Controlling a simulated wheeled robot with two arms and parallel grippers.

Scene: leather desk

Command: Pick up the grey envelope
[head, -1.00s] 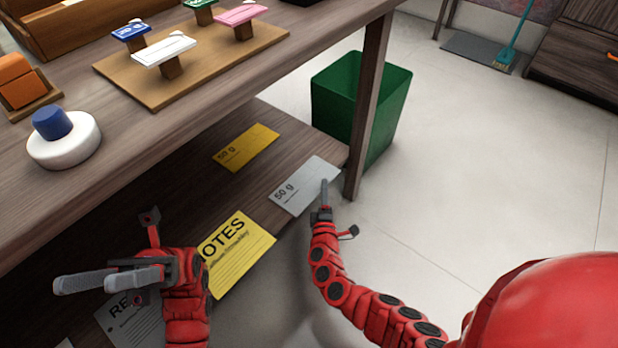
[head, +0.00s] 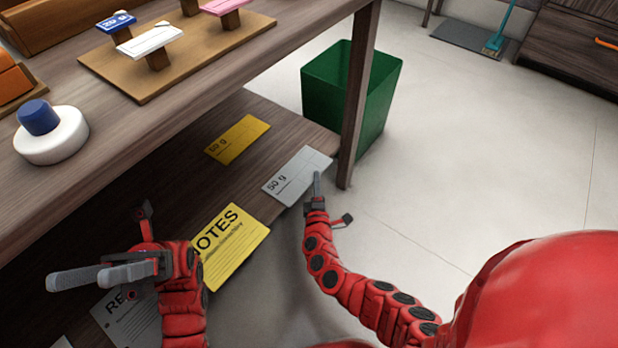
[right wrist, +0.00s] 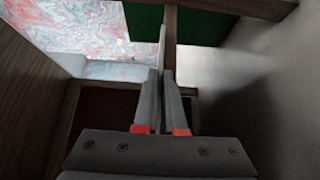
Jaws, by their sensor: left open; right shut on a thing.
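The grey envelope (head: 295,177), marked "50 g", is at the right end of the lower shelf, close to the table leg. My right gripper (head: 317,182) is shut on its front right edge. In the right wrist view the envelope (right wrist: 162,48) shows edge-on as a thin pale strip between the closed fingers (right wrist: 165,75). I cannot tell whether it still touches the shelf. My left gripper (head: 76,280) is open and empty at the lower left, over the front of the shelf.
A yellow "50 g" envelope (head: 237,139) lies behind the grey one. A yellow notes sheet (head: 232,250) and a grey sheet (head: 122,318) lie to the left. The table leg (head: 358,110) and green bin (head: 385,95) stand close by. The floor at right is open.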

